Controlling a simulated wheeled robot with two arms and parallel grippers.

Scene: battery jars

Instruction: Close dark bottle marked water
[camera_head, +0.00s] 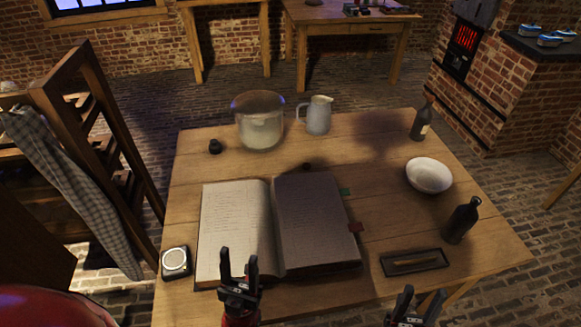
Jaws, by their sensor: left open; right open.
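Two dark bottles stand upright on the wooden table. One dark bottle (421,123), with a pale label, is at the far right corner. The other dark bottle (461,221) is at the right side, nearer to me. I cannot read any marking, so I cannot tell which is the water one. A small black object (215,146), perhaps a stopper, lies at the back left; a smaller dark one (306,166) lies behind the book. My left gripper (239,264) is open and empty over the book's front edge. My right gripper (423,300) is open and empty at the table's front edge.
A large open book (235,225) fills the middle. A glass jar (260,125) and grey jug (318,116) stand behind it. A white bowl (429,175) is between the bottles. A small dark tray (413,262) lies front right, a round-dialed device (176,262) front left.

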